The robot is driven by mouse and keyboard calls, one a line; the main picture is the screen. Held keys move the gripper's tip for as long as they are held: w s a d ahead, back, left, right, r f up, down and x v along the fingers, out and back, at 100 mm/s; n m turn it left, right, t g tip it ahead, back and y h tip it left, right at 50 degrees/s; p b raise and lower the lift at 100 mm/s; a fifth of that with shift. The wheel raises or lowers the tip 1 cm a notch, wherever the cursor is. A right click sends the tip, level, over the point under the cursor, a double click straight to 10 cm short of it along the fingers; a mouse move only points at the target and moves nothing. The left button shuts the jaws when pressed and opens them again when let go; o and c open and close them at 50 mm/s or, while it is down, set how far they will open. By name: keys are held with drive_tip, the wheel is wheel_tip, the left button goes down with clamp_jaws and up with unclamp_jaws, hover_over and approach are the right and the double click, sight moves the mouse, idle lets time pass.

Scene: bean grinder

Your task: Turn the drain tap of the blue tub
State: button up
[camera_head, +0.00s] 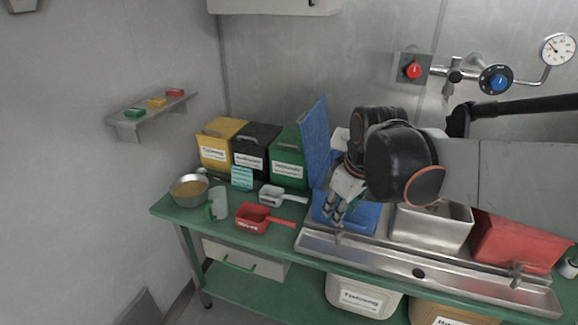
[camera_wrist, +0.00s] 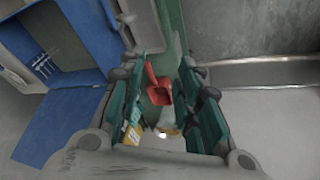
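The blue tub (camera_head: 366,222) stands at the back of the steel trough, partly hidden by my gripper and arm. A blue panel (camera_head: 316,143) stands upright at its left. In the wrist view the blue tub (camera_wrist: 45,133) fills the left side. A small metal piece, likely its drain tap (camera_head: 338,237), shows low at its front; its handle position is too small to tell. My gripper (camera_head: 334,212) points down at the tub's front left, above that tap. In the wrist view my gripper (camera_wrist: 168,118) has its fingers apart, with nothing held between them.
A steel tub (camera_head: 432,226) and a red tub (camera_head: 515,243) with its own tap (camera_head: 516,275) stand to the right. The steel trough (camera_head: 400,262) runs along the front. A red scoop (camera_head: 258,219) and a white scoop (camera_head: 277,195) lie left on the green table (camera_head: 180,211).

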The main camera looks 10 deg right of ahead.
drive_tip(key=w+d+f+n+g+h+p, duration=0.15)
drive_tip(key=w+d+f+n+p, duration=0.3)
drive_tip(key=w+d, duration=0.45)
drive_tip(key=b, duration=0.5)
approach(359, 227)
drive_tip(key=shift+n+g, duration=0.25)
drive_tip(key=shift+n, duration=0.2)
drive_tip(key=f, duration=0.2)
drive_tip(key=w+f, duration=0.1)
drive_tip(key=f, duration=0.2)
drive_tip(key=w+d+f, duration=0.1)
drive_tip(key=f, duration=0.1)
drive_tip(key=shift+f, duration=0.3)
drive_tip(key=shift+c, duration=0.5)
clamp_jaws()
